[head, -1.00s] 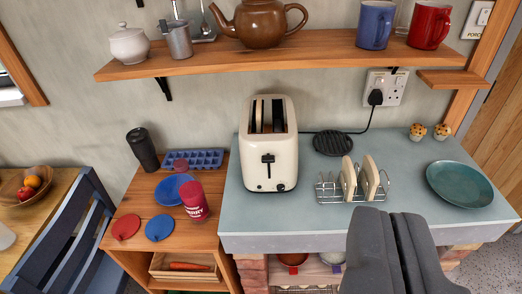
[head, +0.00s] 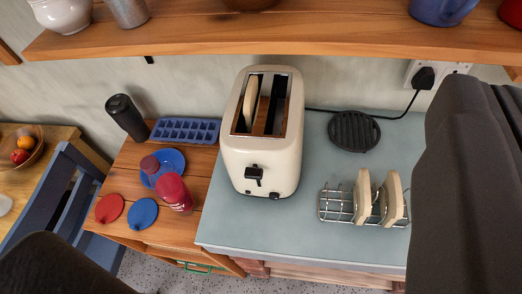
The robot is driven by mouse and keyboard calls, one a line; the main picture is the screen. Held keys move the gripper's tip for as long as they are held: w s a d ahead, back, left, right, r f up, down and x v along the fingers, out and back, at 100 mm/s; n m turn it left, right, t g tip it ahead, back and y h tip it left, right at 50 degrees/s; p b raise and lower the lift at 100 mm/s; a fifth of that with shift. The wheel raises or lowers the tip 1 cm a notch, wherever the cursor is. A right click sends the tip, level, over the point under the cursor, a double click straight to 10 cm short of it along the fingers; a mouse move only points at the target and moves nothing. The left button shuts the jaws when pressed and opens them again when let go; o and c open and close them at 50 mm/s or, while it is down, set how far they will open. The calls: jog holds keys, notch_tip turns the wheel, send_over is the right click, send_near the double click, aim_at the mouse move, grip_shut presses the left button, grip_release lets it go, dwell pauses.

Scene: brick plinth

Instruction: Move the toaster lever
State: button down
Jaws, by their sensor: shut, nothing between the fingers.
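The cream toaster (head: 262,145) stands upright on the blue-grey worktop, with its front facing me. Its black lever (head: 254,173) sticks out from the front face, above a small dark knob (head: 274,196). A bread slice (head: 251,103) shows in the left slot, and the right slot looks dark. My gripper (head: 484,92) is large and close at the right edge, dark grey, with its fingers shut and empty. It is well to the right of the lever in the picture, apart from it, and partly cut off by the frame.
A wire rack (head: 338,206) with two bread slices stands right of the toaster, with a round black trivet (head: 354,131) behind it. A wooden shelf (head: 270,36) overhangs the back. A red jar (head: 174,192) stands on the lower wooden unit left. Worktop before the toaster is clear.

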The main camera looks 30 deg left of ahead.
jog(key=n+g+p, duration=0.3)
jog(key=g+p, duration=1)
jog(key=p, duration=1.4)
send_over(253, 174)
jog(key=s, duration=0.3)
jog(key=s+f+x, duration=0.1)
jog(key=s+x, duration=0.1)
jog(key=x, duration=1)
jog(key=s+x, duration=0.3)
jog(key=x, duration=0.8)
jog(key=shift+w+d+f+y, duration=0.25)
jog(key=shift+w+d+y, duration=0.05)
jog(key=shift+w+y, duration=0.1)
jog(key=shift+x, duration=3.5)
